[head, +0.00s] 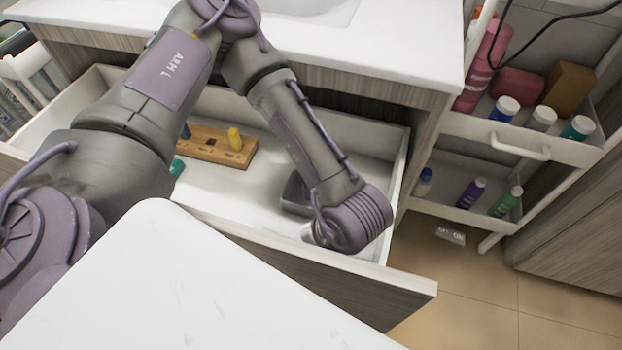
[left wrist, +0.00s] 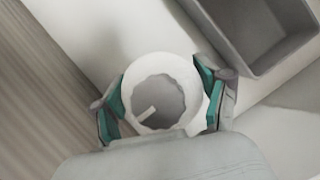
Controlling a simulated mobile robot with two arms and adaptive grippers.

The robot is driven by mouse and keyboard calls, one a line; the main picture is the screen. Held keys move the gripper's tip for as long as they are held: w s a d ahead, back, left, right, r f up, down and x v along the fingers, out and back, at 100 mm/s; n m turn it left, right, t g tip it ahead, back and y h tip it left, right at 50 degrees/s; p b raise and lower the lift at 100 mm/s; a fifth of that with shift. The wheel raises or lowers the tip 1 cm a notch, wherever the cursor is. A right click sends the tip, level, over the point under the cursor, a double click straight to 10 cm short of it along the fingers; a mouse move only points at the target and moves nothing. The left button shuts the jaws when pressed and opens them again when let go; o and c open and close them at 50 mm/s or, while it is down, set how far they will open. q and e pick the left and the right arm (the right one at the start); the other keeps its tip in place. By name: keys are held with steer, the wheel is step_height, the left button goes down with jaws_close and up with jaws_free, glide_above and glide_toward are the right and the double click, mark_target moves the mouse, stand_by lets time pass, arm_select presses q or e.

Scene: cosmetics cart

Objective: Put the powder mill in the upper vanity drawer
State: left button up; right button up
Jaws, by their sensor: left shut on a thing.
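The upper vanity drawer (head: 232,192) stands open under the counter. My left arm reaches over it, with its wrist low at the drawer's front right. In the left wrist view, my left gripper (left wrist: 163,94) is shut on the powder mill (left wrist: 160,66), a round white body with a grey top and a small pale handle. Its teal-padded fingers press on opposite sides. The head view hides the fingers behind the wrist. Whether the mill touches the drawer floor cannot be told. My right gripper is not in view.
A dark grey bin (head: 296,194) lies in the drawer beside the wrist; it also shows in the left wrist view (left wrist: 252,30). A wooden block with pegs (head: 208,148) sits farther left. A cart with bottles (head: 540,118) stands right. A white surface (head: 180,285) fills the front.

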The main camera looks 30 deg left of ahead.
arm_select(q)
steer(key=shift+f, duration=0.1)
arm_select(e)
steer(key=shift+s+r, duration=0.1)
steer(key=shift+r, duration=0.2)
arm_select(q)
steer(key=o, duration=1.6)
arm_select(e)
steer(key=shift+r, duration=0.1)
arm_select(q)
steer(key=p+v, duration=0.2)
steer(key=v, duration=1)
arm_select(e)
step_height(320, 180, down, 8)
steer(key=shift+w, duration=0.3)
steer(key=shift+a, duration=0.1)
